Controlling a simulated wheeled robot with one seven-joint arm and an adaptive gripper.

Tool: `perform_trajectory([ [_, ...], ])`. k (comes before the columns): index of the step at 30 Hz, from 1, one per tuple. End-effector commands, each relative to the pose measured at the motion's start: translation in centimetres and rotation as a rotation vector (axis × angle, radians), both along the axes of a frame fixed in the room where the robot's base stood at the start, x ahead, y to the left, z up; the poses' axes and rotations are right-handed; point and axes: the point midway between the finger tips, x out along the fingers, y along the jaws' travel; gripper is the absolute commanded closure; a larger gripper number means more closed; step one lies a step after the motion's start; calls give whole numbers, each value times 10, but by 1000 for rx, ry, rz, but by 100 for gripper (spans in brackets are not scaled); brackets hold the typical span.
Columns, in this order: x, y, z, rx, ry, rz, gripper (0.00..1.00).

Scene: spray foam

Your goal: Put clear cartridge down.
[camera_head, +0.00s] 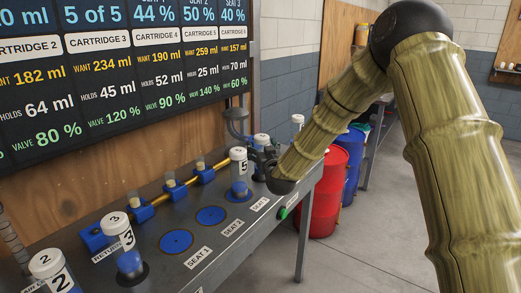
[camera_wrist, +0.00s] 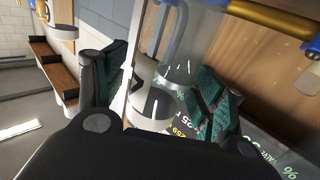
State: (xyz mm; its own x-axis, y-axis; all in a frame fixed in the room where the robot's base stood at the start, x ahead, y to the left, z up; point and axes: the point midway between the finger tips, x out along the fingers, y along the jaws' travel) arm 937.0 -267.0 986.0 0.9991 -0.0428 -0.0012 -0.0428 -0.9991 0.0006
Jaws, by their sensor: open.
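A clear cartridge marked 5 (camera_head: 239,168), with a white cap and blue contents low inside, stands upright on the blue disc at Seat 3. My gripper (camera_head: 262,166) is just to its right at about the height of its body. In the wrist view a clear cylinder with a white end (camera_wrist: 152,106) lies between the two green-padded fingers of my gripper (camera_wrist: 160,92). The fingers are open, apart on either side of it. I cannot tell whether either finger touches it. Blue discs at Seat 1 (camera_head: 176,241) and Seat 2 (camera_head: 211,215) are bare.
Cartridges 3 (camera_head: 117,229) and 2 (camera_head: 48,264) stand at the front left of the grey bench (camera_head: 213,257). Other cartridges stand behind my gripper. A yellow pipe with blue valves (camera_head: 172,189) runs along the back. Red (camera_head: 328,190) and blue drums stand beyond the bench.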

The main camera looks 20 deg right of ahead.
Motion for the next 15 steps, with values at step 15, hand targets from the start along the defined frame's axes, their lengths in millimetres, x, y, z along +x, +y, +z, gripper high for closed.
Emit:
perform_trajectory([
  [15,-82,4,0,0,0,0,31],
])
